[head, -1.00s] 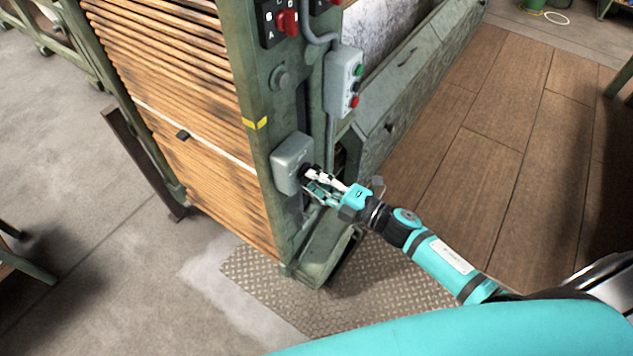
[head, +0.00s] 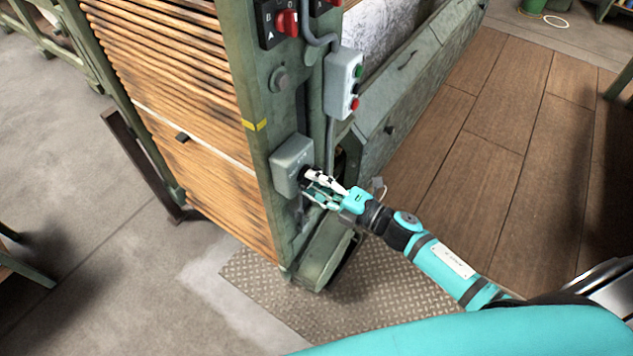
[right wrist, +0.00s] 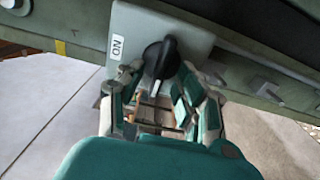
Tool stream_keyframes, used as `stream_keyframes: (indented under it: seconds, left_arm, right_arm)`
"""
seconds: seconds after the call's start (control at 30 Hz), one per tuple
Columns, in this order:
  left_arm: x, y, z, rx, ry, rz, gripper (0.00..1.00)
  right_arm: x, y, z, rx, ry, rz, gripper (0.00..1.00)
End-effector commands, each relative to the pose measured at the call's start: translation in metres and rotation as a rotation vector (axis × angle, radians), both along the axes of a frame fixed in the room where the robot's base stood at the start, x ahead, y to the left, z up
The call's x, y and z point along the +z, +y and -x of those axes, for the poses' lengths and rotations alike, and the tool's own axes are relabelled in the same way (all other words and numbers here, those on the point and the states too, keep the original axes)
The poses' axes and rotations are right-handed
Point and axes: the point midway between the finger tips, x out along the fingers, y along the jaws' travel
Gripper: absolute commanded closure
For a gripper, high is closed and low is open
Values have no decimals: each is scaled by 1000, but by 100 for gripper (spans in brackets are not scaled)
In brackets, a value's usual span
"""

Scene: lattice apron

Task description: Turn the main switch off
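The main switch is a grey box (head: 290,163) low on the green machine post, with a black rotary knob (right wrist: 160,60) on its face. The right wrist view shows an "ON" label (right wrist: 117,47) left of the knob, and the knob's ridge sits slightly tilted in that picture. My right gripper (head: 313,183) is at the knob; in the right wrist view its fingers (right wrist: 158,78) are apart, one on each side of the knob. Contact cannot be told. In the head view the gripper partly hides the knob. My left gripper is not in view.
Above on the post are a grey box with green and red buttons (head: 345,82) and a red rotary switch (head: 287,22) on a black plate. A slatted wooden panel (head: 180,110) is to the left. A tread-plate mat (head: 260,285) lies below. Open wooden floor is at right.

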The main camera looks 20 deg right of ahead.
Motion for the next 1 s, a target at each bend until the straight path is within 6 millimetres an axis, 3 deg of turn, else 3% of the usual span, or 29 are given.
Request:
stream_keyframes:
  seconds: [0.33, 0.8, 1.0]
  left_arm:
    - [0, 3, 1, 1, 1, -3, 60]
    - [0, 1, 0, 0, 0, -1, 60]
    - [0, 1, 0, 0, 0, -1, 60]
  right_arm:
    - [0, -5, 6, -1, 2, -2, 64]
    - [-1, -60, 78, 0, 4, 0, 64]
    - [0, -73, 93, 0, 1, -2, 64]
